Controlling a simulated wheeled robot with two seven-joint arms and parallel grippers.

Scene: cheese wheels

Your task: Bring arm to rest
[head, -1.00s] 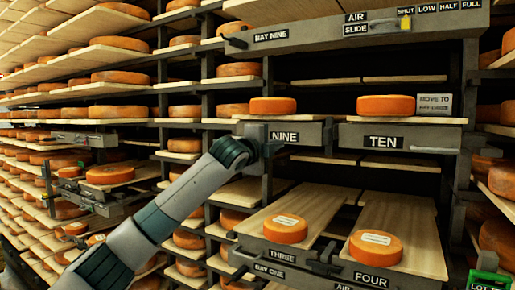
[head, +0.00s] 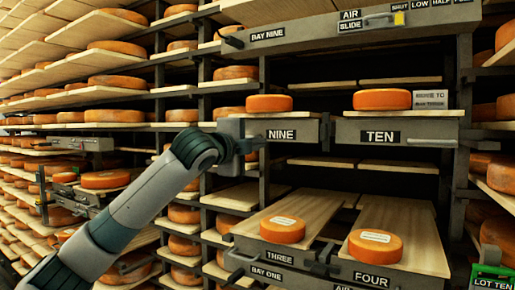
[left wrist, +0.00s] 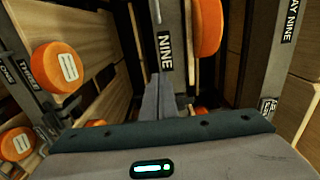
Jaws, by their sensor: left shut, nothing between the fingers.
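My left arm comes in from the lower left in the head view. My left gripper (head: 246,146) is shut and empty, just left of the front of the shelf marked NINE (head: 292,134). I cannot tell whether it touches that front. In the left wrist view the closed fingers (left wrist: 166,98) point toward the NINE label, with a cheese wheel (left wrist: 207,26) to their right. My right gripper is not in view.
Shelf TEN (head: 408,133) bears a cheese wheel (head: 382,99) and a small sign (head: 430,100). Below, boards THREE and FOUR jut out with labelled cheeses (head: 282,229) (head: 375,245). Bay nine's air slide panel (head: 350,27) is above. Racks of cheese fill the left.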

